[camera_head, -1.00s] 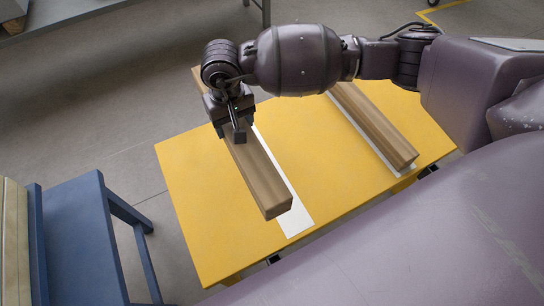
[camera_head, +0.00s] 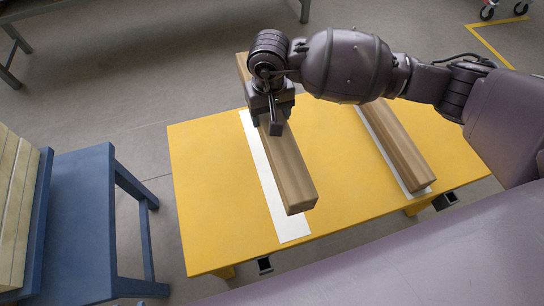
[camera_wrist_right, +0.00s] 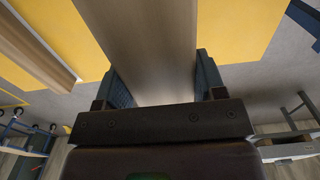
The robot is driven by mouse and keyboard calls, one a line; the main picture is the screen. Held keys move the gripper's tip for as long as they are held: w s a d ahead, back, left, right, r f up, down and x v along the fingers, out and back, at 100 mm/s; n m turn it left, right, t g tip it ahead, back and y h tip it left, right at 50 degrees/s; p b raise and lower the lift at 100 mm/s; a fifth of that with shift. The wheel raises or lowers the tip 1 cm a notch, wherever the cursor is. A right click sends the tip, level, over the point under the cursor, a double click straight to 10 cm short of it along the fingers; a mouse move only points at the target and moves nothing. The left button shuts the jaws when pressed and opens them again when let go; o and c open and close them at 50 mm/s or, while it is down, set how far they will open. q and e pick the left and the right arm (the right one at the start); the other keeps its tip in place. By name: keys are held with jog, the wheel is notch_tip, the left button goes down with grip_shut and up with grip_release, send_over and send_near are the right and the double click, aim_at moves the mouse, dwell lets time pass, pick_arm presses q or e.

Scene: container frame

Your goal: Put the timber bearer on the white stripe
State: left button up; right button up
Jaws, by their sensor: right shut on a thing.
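The timber bearer (camera_head: 288,165) is a long brown square beam. My right gripper (camera_head: 272,118) is shut across it toward its far end. In the right wrist view the bearer (camera_wrist_right: 155,45) runs between both fingers of the gripper (camera_wrist_right: 163,85). A white stripe (camera_head: 262,180) on the yellow table shows along the bearer's left side, and its near end shows beyond the bearer's near end. The bearer appears just right of this stripe and roughly parallel to it; its height above the table is hard to tell. My left gripper is out of view.
A second bearer (camera_head: 396,145) lies along another white stripe (camera_head: 421,191) on the right of the yellow table (camera_head: 205,180). A blue bench (camera_head: 85,225) with pale timber (camera_head: 15,205) stands at left, across a floor gap. The table's left part is clear.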

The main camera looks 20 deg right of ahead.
notch_tip(320, 180, down, 18)
jog(key=b, duration=0.4)
jog(key=shift+f+b, duration=0.1)
jog(key=shift+b, duration=0.3)
jog(key=shift+f, duration=0.15)
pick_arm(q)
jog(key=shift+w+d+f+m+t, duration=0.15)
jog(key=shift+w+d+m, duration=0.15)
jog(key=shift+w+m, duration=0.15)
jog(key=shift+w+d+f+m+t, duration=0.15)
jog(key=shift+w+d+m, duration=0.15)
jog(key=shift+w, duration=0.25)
pick_arm(e)
jog(key=o, duration=1.6)
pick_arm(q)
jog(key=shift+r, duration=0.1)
